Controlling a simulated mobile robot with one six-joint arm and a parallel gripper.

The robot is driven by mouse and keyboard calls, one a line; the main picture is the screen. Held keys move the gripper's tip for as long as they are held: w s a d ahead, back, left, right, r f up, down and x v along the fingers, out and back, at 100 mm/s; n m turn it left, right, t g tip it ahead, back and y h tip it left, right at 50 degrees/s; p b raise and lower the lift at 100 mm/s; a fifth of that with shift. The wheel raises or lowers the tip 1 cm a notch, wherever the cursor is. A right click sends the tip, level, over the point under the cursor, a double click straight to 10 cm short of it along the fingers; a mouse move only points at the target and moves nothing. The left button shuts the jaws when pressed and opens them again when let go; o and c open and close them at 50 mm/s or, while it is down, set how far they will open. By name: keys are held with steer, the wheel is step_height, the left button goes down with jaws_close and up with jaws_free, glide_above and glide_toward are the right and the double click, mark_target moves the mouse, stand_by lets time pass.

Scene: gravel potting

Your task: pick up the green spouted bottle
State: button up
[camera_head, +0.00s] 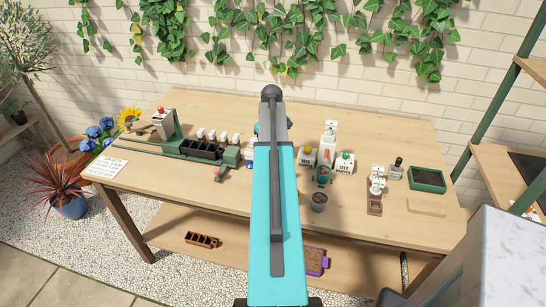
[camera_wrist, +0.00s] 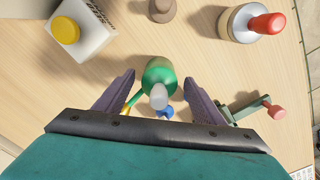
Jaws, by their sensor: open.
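The green spouted bottle (camera_wrist: 159,75) shows in the wrist view, seen from above, with a pale grey-white upper part (camera_wrist: 158,97) towards my gripper and a thin green spout reaching down-left to a yellow tip. My gripper (camera_wrist: 158,80) is open, with one purple-grey finger on each side of the bottle. Gaps show between the bottle and both fingers, and they do not appear to touch it. In the head view my arm covers the middle of the table, so the bottle and the fingers cannot be made out clearly there.
The wooden table (camera_head: 210,215) carries a black tray (camera_head: 200,149) left of my arm. A white container with a yellow lid (camera_wrist: 66,30), a red-handled metal item (camera_wrist: 250,22) and a pink-knobbed green bracket (camera_wrist: 246,108) surround the bottle. A green tray (camera_head: 427,179) stands right.

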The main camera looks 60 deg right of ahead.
steer(key=shift+c, duration=0.4)
steer(key=c, duration=1.2)
steer(key=shift+c, duration=0.2)
steer(key=shift+r, duration=0.15)
steer(key=shift+r+b, duration=1.05)
steer(key=shift+r, duration=3.85)
